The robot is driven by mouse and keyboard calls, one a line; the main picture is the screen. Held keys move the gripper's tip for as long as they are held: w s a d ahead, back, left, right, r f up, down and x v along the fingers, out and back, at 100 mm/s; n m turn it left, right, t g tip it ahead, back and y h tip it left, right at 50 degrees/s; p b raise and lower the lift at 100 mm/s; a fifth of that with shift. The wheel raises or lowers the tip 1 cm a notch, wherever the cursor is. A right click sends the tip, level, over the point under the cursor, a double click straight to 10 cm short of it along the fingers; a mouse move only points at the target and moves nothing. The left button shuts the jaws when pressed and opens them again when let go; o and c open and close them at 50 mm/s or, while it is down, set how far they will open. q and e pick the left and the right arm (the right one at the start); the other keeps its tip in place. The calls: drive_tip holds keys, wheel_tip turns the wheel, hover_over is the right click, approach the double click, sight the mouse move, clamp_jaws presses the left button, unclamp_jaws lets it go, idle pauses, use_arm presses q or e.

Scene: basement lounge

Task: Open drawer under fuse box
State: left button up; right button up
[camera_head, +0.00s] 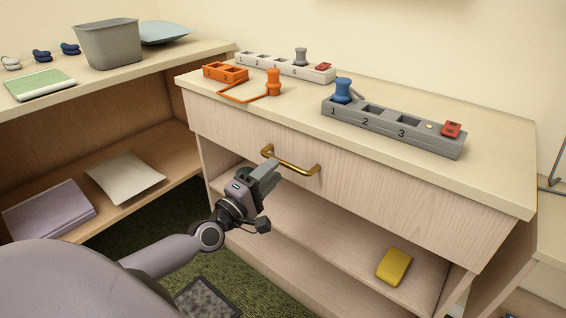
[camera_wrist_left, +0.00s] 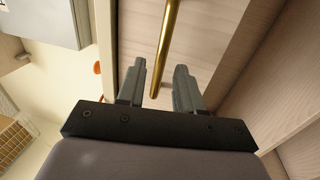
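A wooden cabinet with a pale top has one wide drawer (camera_head: 398,199) under its top, and the drawer front looks shut. A brass bar handle (camera_head: 291,163) is fixed on the drawer front. My left gripper (camera_head: 270,174) is just in front of the handle. In the left wrist view the brass handle (camera_wrist_left: 166,48) runs down between the two open fingers of the left gripper (camera_wrist_left: 163,85); the fingers look apart from it. I see no fuse box by that name; grey, white and orange numbered blocks stand on the top. My right gripper is out of view.
The grey block (camera_head: 390,131) holds a blue plug (camera_head: 343,90). An orange block (camera_head: 225,72) and a white block (camera_head: 280,65) stand behind. A yellow object (camera_head: 394,266) lies on the open shelf below. A side shelf with a grey bin (camera_head: 109,44) is at the left.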

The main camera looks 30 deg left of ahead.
use_arm(q)
drive_tip(key=shift+x, duration=2.4)
clamp_jaws()
